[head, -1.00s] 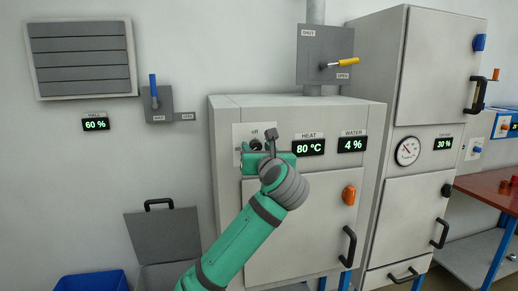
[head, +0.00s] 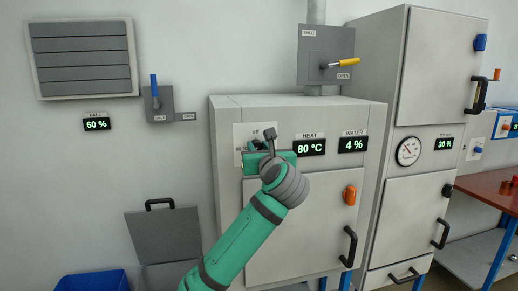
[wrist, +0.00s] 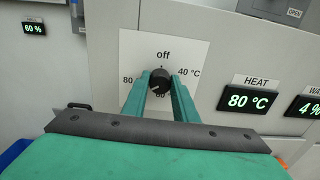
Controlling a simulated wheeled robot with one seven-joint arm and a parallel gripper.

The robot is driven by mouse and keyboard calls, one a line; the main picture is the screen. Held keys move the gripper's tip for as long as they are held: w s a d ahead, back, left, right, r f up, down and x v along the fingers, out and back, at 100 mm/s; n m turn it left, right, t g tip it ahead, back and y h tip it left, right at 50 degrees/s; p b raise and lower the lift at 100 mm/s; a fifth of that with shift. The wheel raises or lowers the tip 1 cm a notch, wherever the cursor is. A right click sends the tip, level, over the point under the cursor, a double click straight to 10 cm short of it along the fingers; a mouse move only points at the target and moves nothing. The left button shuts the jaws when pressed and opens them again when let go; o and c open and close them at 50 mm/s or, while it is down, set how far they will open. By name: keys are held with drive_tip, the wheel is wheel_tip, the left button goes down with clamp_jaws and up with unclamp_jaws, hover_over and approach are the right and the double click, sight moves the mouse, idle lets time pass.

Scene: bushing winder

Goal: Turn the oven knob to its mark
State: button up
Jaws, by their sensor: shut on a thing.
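The oven knob (wrist: 160,79) is a round black knob on a white dial plate (wrist: 130,52). The plate reads "off" at the top, "40 °C" at the right and "80" at the left; the label below, seemingly "60", is partly covered. A pale mark on the knob seems to point down and left. My gripper (wrist: 160,88) is shut on the knob, one green finger on each side. In the head view my gripper (head: 268,160) is at the dial plate (head: 240,133) and hides most of the knob.
The HEAT display (head: 310,148) reads 80 °C and the WATER display (head: 353,145) 4 %, right of the dial. An orange knob (head: 350,195) and a black door handle (head: 349,246) are lower right. A yellow-handled lever (head: 341,64) is above.

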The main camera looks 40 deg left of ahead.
drive_tip(key=n, duration=0.6)
drive_tip(key=shift+f+n, duration=0.1)
drive_tip(key=shift+n, duration=0.2)
drive_tip(key=n, duration=0.5)
drive_tip(key=shift+n, duration=0.3)
drive_tip(key=n, duration=0.6)
drive_tip(key=shift+f+n+y, duration=0.15)
drive_tip(key=shift+n+y, duration=0.15)
drive_tip(key=n, duration=0.5)
drive_tip(key=shift+a+n, duration=0.1)
drive_tip(key=shift+n, duration=0.2)
drive_tip(key=n, duration=0.5)
drive_tip(key=shift+f+g, duration=0.1)
drive_tip(key=shift+g, duration=0.2)
drive_tip(key=n, duration=0.6)
drive_tip(key=shift+n, duration=0.4)
drive_tip(key=n, duration=1.1)
drive_tip(key=shift+n, duration=0.4)
